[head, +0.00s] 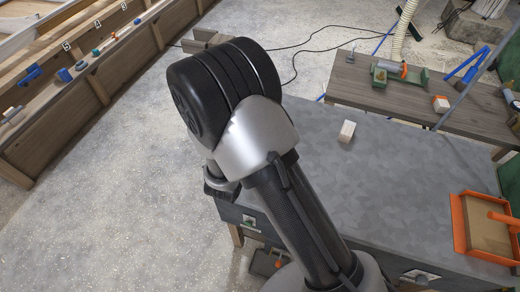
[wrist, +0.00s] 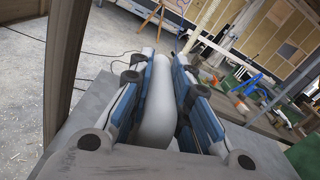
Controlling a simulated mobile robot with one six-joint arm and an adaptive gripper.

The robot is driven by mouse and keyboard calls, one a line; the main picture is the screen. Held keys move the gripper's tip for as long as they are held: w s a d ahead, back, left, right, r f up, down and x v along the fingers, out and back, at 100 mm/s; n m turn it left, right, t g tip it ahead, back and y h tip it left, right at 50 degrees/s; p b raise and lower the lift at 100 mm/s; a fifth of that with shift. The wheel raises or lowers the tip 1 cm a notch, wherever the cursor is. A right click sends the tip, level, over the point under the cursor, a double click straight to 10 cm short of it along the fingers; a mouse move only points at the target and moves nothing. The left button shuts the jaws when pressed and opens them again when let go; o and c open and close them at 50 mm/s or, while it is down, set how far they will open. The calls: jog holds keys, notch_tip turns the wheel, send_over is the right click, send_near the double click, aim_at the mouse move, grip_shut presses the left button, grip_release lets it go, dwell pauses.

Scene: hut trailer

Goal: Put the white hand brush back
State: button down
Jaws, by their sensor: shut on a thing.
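In the wrist view my gripper (wrist: 163,62) is shut on a smooth, rounded white thing, which I take to be the white hand brush (wrist: 157,112). It stands lengthwise between the blue-padded fingers. Its lower end is hidden by the gripper body and no bristles show. In the head view my arm covers the gripper and the brush, so their height over the grey-topped table (head: 400,185) cannot be told there.
A small pale block (head: 347,131) lies on the grey table. An orange-rimmed tray (head: 460,226) is at its right edge. A wooden bench (head: 350,88) with tools stands behind. A long wooden frame (head: 98,88) with small items runs along the left. Bare floor lies between.

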notch_tip(320, 180, down, 15)
jog(key=b, duration=0.4)
jog(key=shift+f+b, duration=0.15)
jog(key=shift+b, duration=0.25)
jog(key=shift+f, duration=0.15)
jog(key=c, duration=1.5)
grip_release()
